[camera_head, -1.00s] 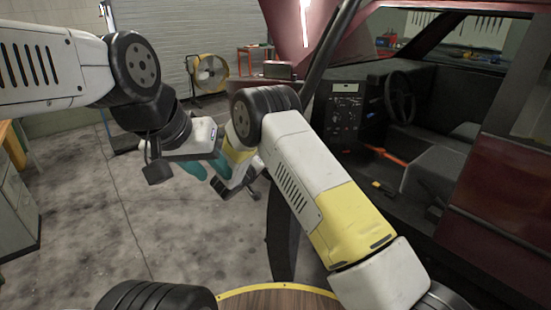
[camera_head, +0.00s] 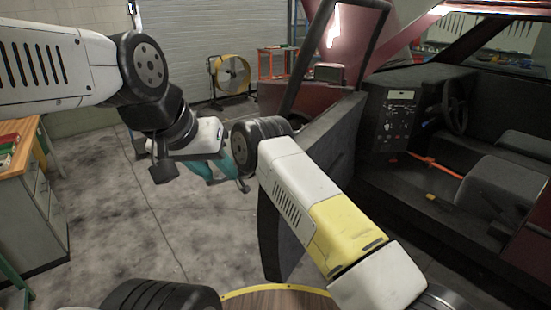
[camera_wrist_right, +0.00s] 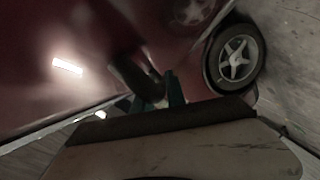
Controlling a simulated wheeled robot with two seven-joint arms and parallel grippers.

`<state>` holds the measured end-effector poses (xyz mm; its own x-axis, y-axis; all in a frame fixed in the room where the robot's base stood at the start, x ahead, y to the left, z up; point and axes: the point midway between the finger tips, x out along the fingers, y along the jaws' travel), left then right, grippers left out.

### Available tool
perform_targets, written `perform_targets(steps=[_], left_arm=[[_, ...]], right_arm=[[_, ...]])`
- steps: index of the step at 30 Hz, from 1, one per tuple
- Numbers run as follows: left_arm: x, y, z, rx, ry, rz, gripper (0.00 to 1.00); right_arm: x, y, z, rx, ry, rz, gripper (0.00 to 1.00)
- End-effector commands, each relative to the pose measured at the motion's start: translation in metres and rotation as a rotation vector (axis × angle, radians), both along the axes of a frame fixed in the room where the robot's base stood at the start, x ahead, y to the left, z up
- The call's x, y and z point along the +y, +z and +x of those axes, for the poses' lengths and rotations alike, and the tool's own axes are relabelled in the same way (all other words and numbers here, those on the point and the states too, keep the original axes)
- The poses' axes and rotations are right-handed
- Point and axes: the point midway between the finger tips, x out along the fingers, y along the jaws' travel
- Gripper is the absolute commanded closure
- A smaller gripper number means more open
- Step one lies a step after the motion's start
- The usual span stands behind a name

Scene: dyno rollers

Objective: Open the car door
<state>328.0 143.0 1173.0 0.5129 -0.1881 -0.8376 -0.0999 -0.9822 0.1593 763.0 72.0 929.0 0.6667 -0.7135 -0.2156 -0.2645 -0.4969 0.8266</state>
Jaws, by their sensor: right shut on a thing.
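The car door (camera_head: 330,140) stands swung out from the red car, its dark inner side and window frame facing me. The door opening shows the cabin behind it. My right arm reaches across in front of the door, and its gripper is hidden in the head view. In the right wrist view my right gripper (camera_wrist_right: 163,92) has teal fingers shut at a dark part of the red door (camera_wrist_right: 60,50); the exact grip is dim. My left gripper (camera_head: 215,169), with teal fingers apart, is in the air left of the door and appears empty.
The cabin has a steering wheel (camera_head: 455,105), console and dark seats. A yellow fan (camera_head: 230,75) stands at the back. A workbench (camera_head: 30,190) stands at the left. The concrete floor (camera_head: 120,230) between bench and door is clear. A wheel (camera_wrist_right: 235,58) shows in the right wrist view.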

Motion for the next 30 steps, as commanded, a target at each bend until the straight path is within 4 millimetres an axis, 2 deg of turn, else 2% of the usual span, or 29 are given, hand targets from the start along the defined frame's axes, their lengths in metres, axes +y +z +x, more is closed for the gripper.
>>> perform_targets(steps=[13, 14, 17, 30], left_arm=[[0.0000, 0.0001, -0.0001, 0.000, 0.000, 0.000, 0.64], [0.0000, 0.0001, -0.0001, 0.000, 0.000, 0.000, 0.64], [0.0000, 0.0001, -0.0001, 0.000, 0.000, 0.000, 0.64], [0.0000, 0.0000, 0.0000, 0.000, 0.000, 0.000, 0.64]], right_arm=[[-0.0044, -0.0008, 0.0020, 0.002, -0.011, -0.002, 1.00], [-0.0044, -0.0008, 0.0020, 0.002, -0.011, -0.002, 0.82], [-0.0041, -0.0006, 0.0019, 0.002, -0.011, -0.002, 0.62], [-0.0058, 0.0017, 0.0021, 0.000, -0.009, 0.000, 0.62]])
